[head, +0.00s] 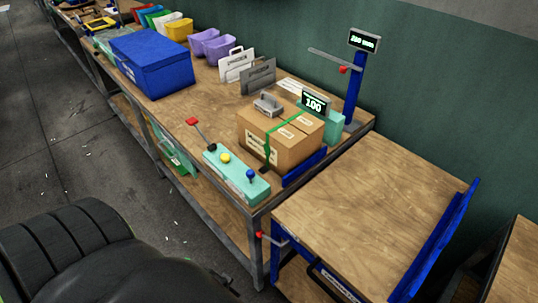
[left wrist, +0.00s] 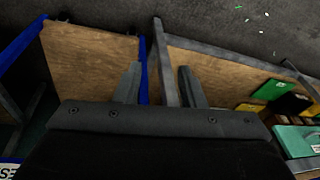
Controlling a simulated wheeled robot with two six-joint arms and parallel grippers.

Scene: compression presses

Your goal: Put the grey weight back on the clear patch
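A grey weight (head: 268,104) with a raised handle sits on top of a cardboard box (head: 270,142), toward its back left. The box has a green strap over it and stands near the bench's right end. A pale, bare-looking patch (head: 296,88) lies on the bench behind the box; I cannot tell if it is the clear patch. My left gripper (left wrist: 160,86) shows only in the left wrist view. Its two fingers are apart with nothing held, above wooden surfaces and a blue post. My right gripper is in no view.
A teal control box (head: 237,175) with a red lever is in front of the cardboard box. A small display (head: 314,103) reads 100. Grey (head: 258,77) and white (head: 238,66) upright plates and a blue bin (head: 150,62) stand left. The right wooden cart top (head: 370,215) is bare.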

